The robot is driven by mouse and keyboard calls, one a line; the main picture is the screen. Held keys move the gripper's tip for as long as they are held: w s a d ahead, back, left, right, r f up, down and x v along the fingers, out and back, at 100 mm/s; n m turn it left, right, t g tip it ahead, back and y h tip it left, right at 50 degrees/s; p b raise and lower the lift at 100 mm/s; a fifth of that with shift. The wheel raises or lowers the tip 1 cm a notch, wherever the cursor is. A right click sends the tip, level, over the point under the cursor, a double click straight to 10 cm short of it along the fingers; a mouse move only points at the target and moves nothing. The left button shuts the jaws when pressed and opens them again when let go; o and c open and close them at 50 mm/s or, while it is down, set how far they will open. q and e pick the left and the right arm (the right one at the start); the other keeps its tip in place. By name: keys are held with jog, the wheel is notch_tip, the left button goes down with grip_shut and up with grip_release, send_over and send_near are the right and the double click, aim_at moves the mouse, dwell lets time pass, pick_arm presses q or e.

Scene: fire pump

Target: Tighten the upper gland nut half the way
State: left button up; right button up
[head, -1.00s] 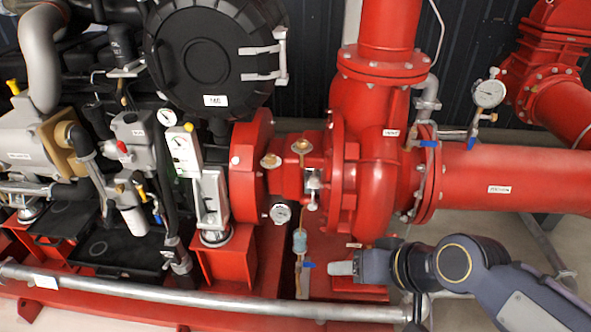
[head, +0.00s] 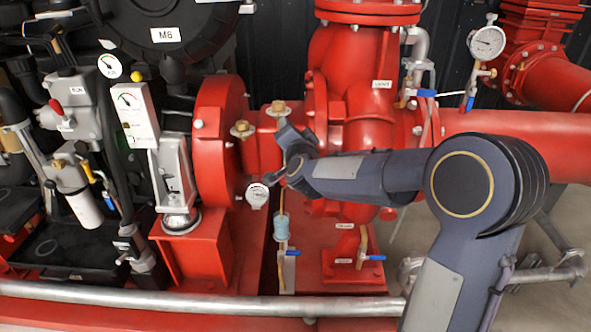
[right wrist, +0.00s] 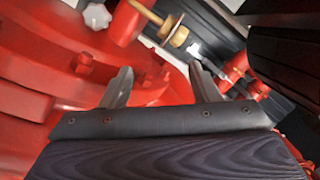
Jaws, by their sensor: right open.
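Two brass gland fittings show on the red pump's shaft housing in the head view: the upper gland nut (head: 279,107) and a lower one (head: 242,130) to its left. My right gripper (head: 283,152) is beside the housing, just below the upper nut in the picture. In the right wrist view my right gripper (right wrist: 160,75) is open, with nothing between its fingers. A brass nut (right wrist: 178,37) on a rod lies beyond the fingertips, apart from them; I cannot tell which nut it is. My left gripper is out of view.
The red pump casing (head: 345,90) stands right behind my right arm. A silver rail (head: 200,304) runs along the front.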

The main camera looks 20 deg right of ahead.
jog(key=w+f+m+g+h+b, duration=0.1)
jog(key=w+f+m+h+b, duration=0.1)
jog(key=f+m+h+b, duration=0.25)
jog(key=w+f+m+h+b, duration=0.25)
jog(key=f+h, duration=0.25)
jog(key=f, duration=0.3)
pick_arm(q)
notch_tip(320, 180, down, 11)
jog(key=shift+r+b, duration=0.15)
jog(key=shift+b, duration=0.2)
pick_arm(e)
jog(key=shift+n, duration=0.5)
jog(key=shift+x, duration=3.95)
jog(key=shift+d+f, duration=0.1)
jog(key=shift+f, duration=0.05)
jog(key=c, duration=1)
